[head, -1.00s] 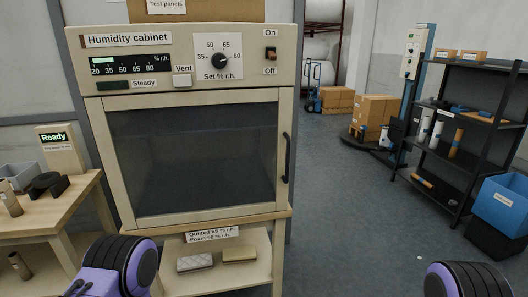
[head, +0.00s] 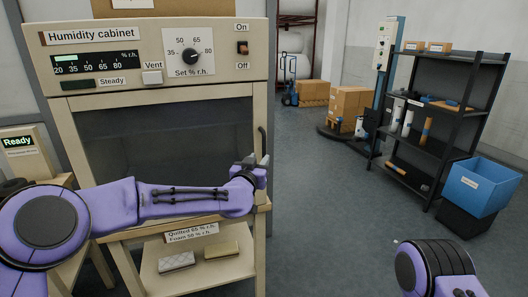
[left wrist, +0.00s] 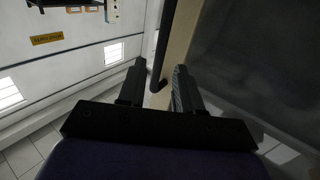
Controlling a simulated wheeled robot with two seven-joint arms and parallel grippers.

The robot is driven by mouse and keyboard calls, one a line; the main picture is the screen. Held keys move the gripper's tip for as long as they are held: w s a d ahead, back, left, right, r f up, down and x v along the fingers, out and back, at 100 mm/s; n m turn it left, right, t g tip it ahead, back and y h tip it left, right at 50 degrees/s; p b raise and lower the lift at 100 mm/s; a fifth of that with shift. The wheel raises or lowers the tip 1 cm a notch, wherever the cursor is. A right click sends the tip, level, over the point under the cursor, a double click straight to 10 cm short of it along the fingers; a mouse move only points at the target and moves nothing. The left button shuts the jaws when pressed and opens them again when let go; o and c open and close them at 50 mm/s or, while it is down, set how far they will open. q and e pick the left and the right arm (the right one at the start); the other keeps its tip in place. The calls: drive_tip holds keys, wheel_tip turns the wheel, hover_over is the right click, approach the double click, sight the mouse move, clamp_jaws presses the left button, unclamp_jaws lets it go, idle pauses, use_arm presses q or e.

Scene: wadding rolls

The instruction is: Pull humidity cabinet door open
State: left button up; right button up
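The humidity cabinet (head: 105,72) stands at the left of the head view, with a cream-framed dark window door (head: 150,118) that is closed. A black vertical handle (head: 262,140) is on the door's right edge. My left arm crosses in front of the door, and my left gripper (head: 254,162) is at the handle's lower part. In the left wrist view the two fingers of my left gripper (left wrist: 158,88) are apart, with the handle (left wrist: 157,55) appearing between them; contact is not clear. My right gripper is out of view; only part of my right arm shows at lower right.
A cabinet stand with a lower shelf (head: 150,275) holds two small pads. A side table with a "Ready" device (head: 20,148) is at left. A black shelf rack (head: 478,100) and a blue bin (head: 482,185) are at right. The floor right of the cabinet is clear.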

sight(264, 154)
use_arm(q)
drive_tip(key=p+x, duration=0.1)
drive_tip(key=x, duration=0.5)
drive_tip(key=shift+w+f, duration=0.15)
clamp_jaws()
